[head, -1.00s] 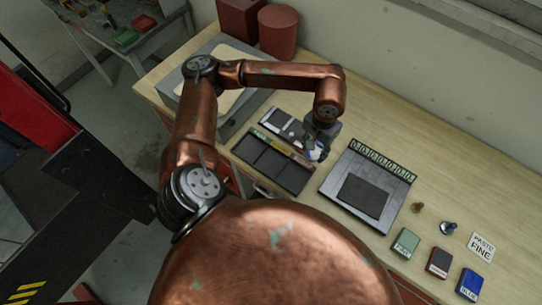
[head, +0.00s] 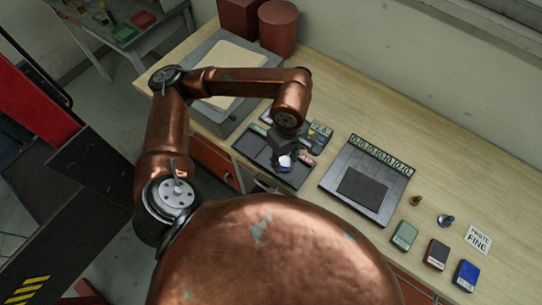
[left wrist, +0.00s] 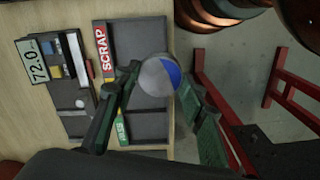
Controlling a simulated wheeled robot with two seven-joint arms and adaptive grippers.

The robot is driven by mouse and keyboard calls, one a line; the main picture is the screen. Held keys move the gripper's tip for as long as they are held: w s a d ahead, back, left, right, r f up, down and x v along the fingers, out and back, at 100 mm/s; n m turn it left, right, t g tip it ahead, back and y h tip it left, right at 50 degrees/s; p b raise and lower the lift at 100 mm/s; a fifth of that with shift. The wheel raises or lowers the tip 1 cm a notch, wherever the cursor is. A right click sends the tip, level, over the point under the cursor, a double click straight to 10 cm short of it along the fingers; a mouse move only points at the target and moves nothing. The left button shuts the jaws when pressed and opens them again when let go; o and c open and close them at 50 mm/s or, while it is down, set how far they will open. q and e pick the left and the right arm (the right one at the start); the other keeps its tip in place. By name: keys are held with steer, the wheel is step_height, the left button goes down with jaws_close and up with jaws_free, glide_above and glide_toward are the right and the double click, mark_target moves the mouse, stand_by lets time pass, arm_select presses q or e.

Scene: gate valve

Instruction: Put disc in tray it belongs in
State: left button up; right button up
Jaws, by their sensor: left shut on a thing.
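My left gripper (head: 286,150) is shut on a small round disc (head: 285,162), white and grey with a blue part. In the left wrist view the disc (left wrist: 158,74) sits between the two fingertips (left wrist: 157,78). It is held over a dark sorting tray (head: 248,147) with compartments, hiding part of it. In the left wrist view the tray (left wrist: 150,132) has a red SCRAP label (left wrist: 104,52) at one end and a green label (left wrist: 122,130) at the other. The middle of the tray is largely hidden. My right gripper is not in view.
A holder marked 72.0 (left wrist: 38,72) lies beside the tray. A dark plate with a row of digits (head: 362,188) stands to the right. Green (head: 404,235), red-black (head: 437,254) and blue (head: 466,276) boxes line the front edge. The back right of the bench is clear.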

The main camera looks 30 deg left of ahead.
arm_select(q)
steer(key=n, duration=0.1)
steer(key=s+r+n, duration=0.1)
steer(key=s+n, duration=0.1)
steer(key=shift+s+d+r+n, duration=0.15)
steer(key=shift+s+d+n, duration=0.05)
steer(key=shift+d+n, duration=0.2)
steer(key=s+r+n, duration=0.2)
steer(key=s+n, duration=0.2)
steer(key=n, duration=0.3)
steer(key=n+p, duration=0.2)
steer(key=n, duration=0.1)
glide_above(271, 158)
steer(key=s, duration=0.1)
steer(key=f, duration=0.8)
steer(key=shift+d, duration=0.35)
steer(key=shift+w+a+f, duration=0.2)
steer(key=shift+w+f, duration=0.1)
steer(key=shift+f, duration=0.15)
steer(key=f, duration=0.1)
steer(key=f+p, duration=0.1)
steer(key=f, duration=0.1)
steer(key=shift+w+a+f, duration=0.2)
steer(key=shift+w+f, duration=0.05)
steer(key=shift+f, duration=0.2)
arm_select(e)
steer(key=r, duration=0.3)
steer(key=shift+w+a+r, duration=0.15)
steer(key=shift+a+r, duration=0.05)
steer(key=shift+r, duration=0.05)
